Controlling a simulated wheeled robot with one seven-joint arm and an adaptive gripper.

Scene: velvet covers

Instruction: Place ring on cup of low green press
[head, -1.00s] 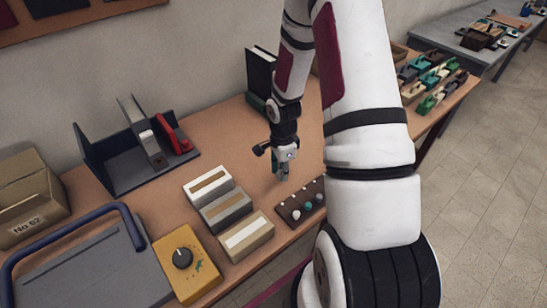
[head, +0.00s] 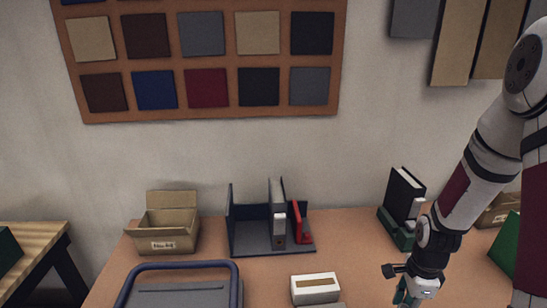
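My gripper (head: 404,297) hangs low over the table at the bottom right of the head view, pointing down. Its fingers are small and cut by the bottom edge, so I cannot tell whether they are open or shut, or whether they hold anything. I cannot make out a ring. A low green item (head: 397,238) stands behind my gripper with a black, book-like block (head: 404,194) in it; I cannot tell whether it is the press. Another green shape (head: 508,243) is partly hidden behind my arm at the right. No cup can be made out.
The table (head: 345,240) holds an open cardboard box (head: 166,238), a dark rack (head: 247,246) with grey and red upright pieces, a white block (head: 316,288) and a blue-handled grey device (head: 180,267). A swatch board (head: 205,119) hangs behind. Bare tabletop lies between rack and green item.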

